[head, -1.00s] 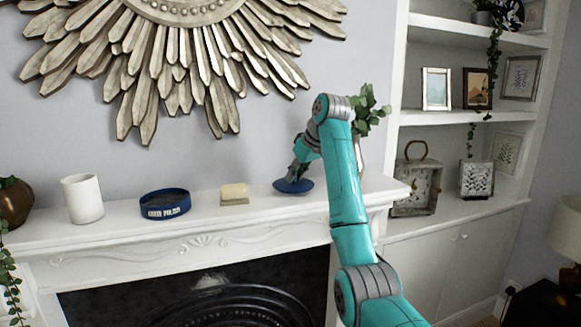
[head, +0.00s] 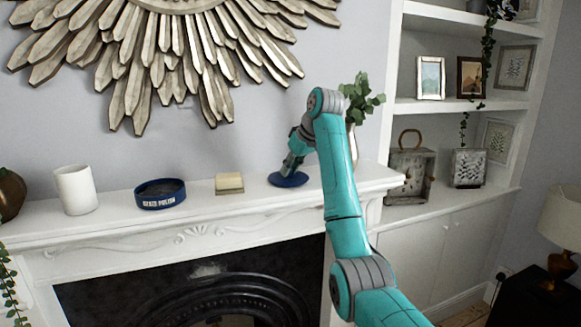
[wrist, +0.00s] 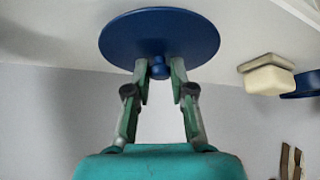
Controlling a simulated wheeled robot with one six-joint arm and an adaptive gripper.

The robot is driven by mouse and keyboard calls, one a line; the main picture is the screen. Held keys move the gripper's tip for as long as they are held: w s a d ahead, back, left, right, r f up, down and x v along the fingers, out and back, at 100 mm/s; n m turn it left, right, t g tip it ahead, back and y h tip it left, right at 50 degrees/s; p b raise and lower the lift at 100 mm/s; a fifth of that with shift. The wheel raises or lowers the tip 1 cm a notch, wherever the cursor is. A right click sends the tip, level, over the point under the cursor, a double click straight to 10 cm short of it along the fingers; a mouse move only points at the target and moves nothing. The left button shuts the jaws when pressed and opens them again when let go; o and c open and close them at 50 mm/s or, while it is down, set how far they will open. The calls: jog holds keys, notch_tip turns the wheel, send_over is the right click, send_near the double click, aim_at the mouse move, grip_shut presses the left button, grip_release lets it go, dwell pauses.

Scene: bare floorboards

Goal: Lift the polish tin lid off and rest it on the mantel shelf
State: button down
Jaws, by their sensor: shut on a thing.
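The blue polish tin lid (head: 288,179) is at the right part of the white mantel shelf (head: 110,228), flat and level, at or just above the shelf surface; I cannot tell whether it touches. My gripper (head: 291,168) is above it. In the wrist view, my gripper (wrist: 160,72) is shut on the small knob of the lid (wrist: 160,35). The open polish tin (head: 160,195), dark inside with white lettering on its blue side, stands on the shelf to the left. A blue edge at the right of the wrist view appears to be this tin (wrist: 302,84).
A cream and tan block (head: 229,183) lies between the tin and the lid. A white cup (head: 75,190) and a brown vase (head: 11,194) stand further left. A leafy plant (head: 360,102) stands behind my arm. The sunburst ornament (head: 190,45) hangs above the shelf.

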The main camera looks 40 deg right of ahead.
jog(key=shift+f, duration=0.2)
jog(key=c, duration=0.9)
grip_release()
